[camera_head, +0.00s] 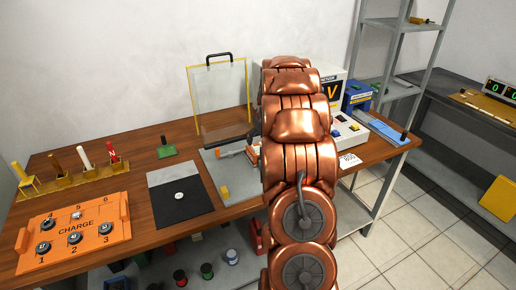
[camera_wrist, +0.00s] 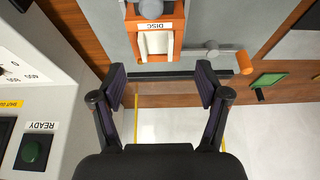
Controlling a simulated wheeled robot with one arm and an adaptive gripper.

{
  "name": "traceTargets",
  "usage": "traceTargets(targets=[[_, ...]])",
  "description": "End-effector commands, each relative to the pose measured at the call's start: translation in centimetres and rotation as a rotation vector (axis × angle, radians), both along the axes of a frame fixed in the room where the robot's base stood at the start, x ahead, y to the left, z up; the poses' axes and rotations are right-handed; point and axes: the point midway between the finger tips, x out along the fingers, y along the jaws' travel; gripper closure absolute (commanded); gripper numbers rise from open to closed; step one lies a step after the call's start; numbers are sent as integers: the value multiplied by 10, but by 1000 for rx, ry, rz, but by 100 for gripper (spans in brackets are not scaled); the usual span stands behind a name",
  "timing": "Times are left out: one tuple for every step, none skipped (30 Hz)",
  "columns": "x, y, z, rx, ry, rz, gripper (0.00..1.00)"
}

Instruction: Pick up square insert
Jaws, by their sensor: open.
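No part is labelled as the square insert, so I cannot be sure which it is. A green square plate (camera_head: 167,152) with an upright black handle lies on the table left of my arm. A green plate with a black handle also shows at the right of the wrist view (camera_wrist: 268,80). A small yellow block (camera_head: 224,192) sits on the grey base plate. My gripper (camera_wrist: 162,85) is open with nothing between its fingers. An orange holder labelled DISC (camera_wrist: 154,27) lies beyond the fingertips, with a pale piece in it. My arm hides much of this area in the head view.
A clear yellow-framed shield (camera_head: 218,98) stands behind the grey plate. An orange CHARGE tray (camera_head: 72,235), a black pad (camera_head: 182,203) and a yellow tool rack (camera_head: 75,182) are at left. A grey meter box (camera_wrist: 40,90) stands close beside my gripper.

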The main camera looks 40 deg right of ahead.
Motion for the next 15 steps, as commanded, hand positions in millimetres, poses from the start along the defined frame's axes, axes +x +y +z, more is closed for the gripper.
traceTargets(targets=[[1,-1,-2,0,0,-1,25],[1,-1,-3,0,0,-1,25],[2,-1,-4,0,-1,-1,25],[2,-2,-4,0,-1,-1,25],[3,-2,-5,0,-1,-1,25],[3,-3,-7,0,-1,-2,25],[4,-4,-9,0,-1,-2,25],[5,-4,-11,1,0,-2,25],[6,-5,-14,1,1,-2,25],[7,-6,-16,1,1,-3,25],[8,-7,-19,2,0,-2,25],[9,-9,-23,3,1,-2,25],[10,-9,-27,4,2,-2,25],[12,-10,-30,4,3,-1,25],[14,-11,-35,3,2,-1,25]])
